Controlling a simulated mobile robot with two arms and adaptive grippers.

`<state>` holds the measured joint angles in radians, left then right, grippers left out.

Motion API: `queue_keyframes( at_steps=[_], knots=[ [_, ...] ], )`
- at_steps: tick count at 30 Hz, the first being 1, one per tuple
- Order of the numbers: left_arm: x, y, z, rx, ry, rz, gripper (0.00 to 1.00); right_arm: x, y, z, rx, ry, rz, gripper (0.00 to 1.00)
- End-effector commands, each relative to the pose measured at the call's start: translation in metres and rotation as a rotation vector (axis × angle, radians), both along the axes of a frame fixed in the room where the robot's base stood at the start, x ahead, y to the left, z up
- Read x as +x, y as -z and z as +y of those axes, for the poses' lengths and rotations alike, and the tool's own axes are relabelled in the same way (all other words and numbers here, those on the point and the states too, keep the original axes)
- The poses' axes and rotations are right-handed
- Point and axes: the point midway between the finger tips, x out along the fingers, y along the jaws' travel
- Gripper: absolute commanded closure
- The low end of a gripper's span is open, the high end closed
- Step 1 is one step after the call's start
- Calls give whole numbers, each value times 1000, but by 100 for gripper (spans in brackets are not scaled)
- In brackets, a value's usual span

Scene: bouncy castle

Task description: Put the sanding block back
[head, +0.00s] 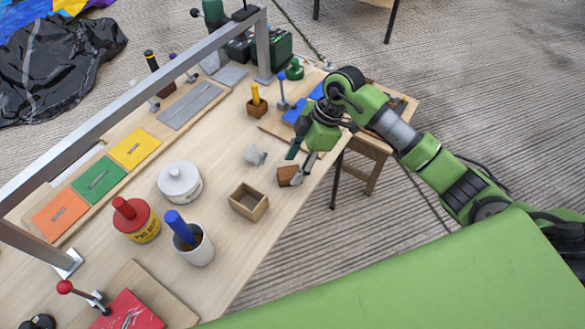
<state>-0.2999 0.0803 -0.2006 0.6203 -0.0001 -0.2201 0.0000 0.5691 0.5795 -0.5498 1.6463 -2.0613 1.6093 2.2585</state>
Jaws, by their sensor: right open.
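A small brown block with a greyish side (286,174), which looks like the sanding block, is near the front edge of the wooden workbench (225,262). My right gripper (301,157) is open just above and beside the block, fingers pointing down toward it. I cannot tell whether a finger touches it. An open, empty-looking wooden box (238,206) stands on the bench to the left of the block. My left gripper is not in view.
A white lidded pot (180,182), a red-and-yellow tin (135,222) and a white cup (195,250) with a blue handle stand further left. A metal frame (120,105) spans the bench's back. A wooden stool (376,150) stands beyond the right edge.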

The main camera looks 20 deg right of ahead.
Motion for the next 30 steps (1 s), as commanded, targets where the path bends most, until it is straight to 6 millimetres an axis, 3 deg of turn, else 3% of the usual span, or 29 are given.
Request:
queue_keyframes(
  at_steps=[6,13,18,30],
  knots=[
    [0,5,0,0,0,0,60,-1,-45,-19,-2,2,-5,53],
    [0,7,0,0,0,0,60,-3,-80,-32,0,1,-3,53],
    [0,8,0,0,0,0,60,-4,-90,-36,0,0,0,53],
    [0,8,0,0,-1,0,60,-4,-90,-36,1,1,0,53]
  ],
)
